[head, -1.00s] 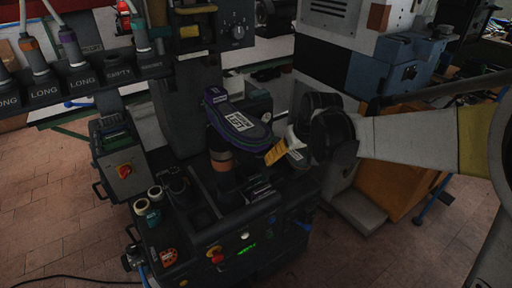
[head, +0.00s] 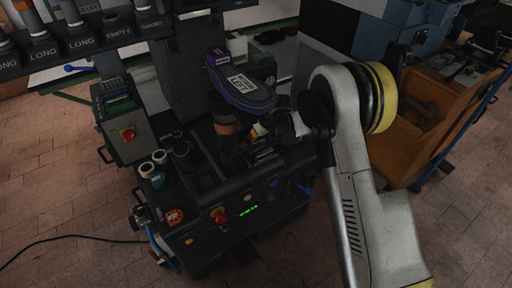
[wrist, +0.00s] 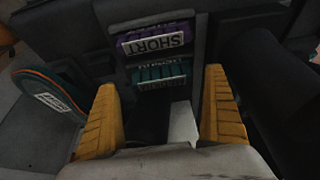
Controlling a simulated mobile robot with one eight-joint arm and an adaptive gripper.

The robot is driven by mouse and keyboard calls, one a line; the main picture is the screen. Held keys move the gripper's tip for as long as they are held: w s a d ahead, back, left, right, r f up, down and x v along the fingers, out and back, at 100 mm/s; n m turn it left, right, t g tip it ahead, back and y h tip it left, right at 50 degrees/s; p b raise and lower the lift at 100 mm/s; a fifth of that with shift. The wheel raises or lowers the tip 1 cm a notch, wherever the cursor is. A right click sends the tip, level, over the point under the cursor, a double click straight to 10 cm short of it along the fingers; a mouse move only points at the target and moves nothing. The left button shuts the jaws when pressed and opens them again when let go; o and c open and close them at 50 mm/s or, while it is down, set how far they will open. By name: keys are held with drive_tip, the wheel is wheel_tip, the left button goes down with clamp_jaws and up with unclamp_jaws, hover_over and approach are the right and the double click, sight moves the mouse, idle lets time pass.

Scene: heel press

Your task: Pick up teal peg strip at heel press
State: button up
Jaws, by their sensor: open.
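The teal peg strip (wrist: 162,74) sits in a dark holder in the wrist view. Its pale label is partly legible. A purple strip (wrist: 155,40) labelled SHORT lies just beyond it in the same holder. My gripper (wrist: 161,82) is open, with one yellow finger on each side of the teal strip's near side. Nothing is held between the fingers, and I cannot tell whether they touch the holder. In the head view my gripper (head: 262,130) is low at the press front, mostly hidden by my wrist. The teal strip is not clear there.
The purple-edged sole piece (head: 240,86) labelled LEFT sits on the press just above my gripper. A dark, orange-rimmed piece (wrist: 48,93) is left in the wrist view. Rolls (head: 153,168) and a red button (head: 219,214) are on the press. Floor at lower left is mostly clear.

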sight(257, 142)
drive_tip(key=b+x, duration=0.1)
drive_tip(key=x, duration=0.3)
drive_tip(key=shift+w+a+b, duration=0.15)
drive_tip(key=shift+a+b, duration=0.05)
drive_tip(key=shift+b, duration=0.15)
drive_tip(key=shift+r, duration=0.1)
drive_tip(key=c, duration=1)
drive_tip(key=shift+r, duration=0.1)
